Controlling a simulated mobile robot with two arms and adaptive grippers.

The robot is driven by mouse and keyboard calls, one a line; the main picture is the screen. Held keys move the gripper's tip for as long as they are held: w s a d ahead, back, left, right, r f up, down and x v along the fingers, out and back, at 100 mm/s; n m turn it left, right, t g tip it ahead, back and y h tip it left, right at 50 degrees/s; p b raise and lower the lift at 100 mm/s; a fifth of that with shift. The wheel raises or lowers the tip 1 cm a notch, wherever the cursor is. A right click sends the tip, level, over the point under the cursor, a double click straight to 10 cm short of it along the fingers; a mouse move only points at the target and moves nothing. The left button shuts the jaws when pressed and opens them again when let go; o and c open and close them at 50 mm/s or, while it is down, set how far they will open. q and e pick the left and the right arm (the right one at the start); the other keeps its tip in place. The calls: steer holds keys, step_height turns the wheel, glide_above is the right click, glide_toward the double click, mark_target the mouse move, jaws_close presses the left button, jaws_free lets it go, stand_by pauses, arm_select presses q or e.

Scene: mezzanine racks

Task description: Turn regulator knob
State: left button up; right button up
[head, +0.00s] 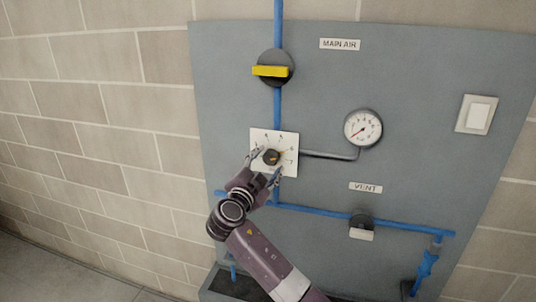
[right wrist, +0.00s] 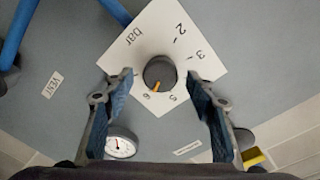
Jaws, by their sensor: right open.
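The regulator knob (head: 271,156) is dark and round, on a white square dial plate (head: 289,140) fixed to the grey panel. In the right wrist view the knob (right wrist: 160,73) has an orange pointer mark, which lies between 5 and 6, nearer the 6. The dial plate (right wrist: 128,55) also carries 2, 3 and "bar". My right gripper (head: 266,168) is open in front of the plate. In the wrist view its fingers (right wrist: 159,78) stand on either side of the knob, with clear gaps to it. My left gripper is not in view.
A round gauge (head: 363,128) is right of the plate, joined by a grey pipe. A vent valve (head: 361,227) is lower right. A white switch (head: 477,114) is far right. Blue pipes (head: 310,208) run along the panel (head: 230,100).

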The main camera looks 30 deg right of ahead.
steer(key=shift+w+d+r, duration=0.1)
steer(key=shift+w+d, duration=0.3)
steer(key=shift+d, duration=0.05)
steer(key=shift+w+d, duration=0.1)
steer(key=shift+c, duration=0.5)
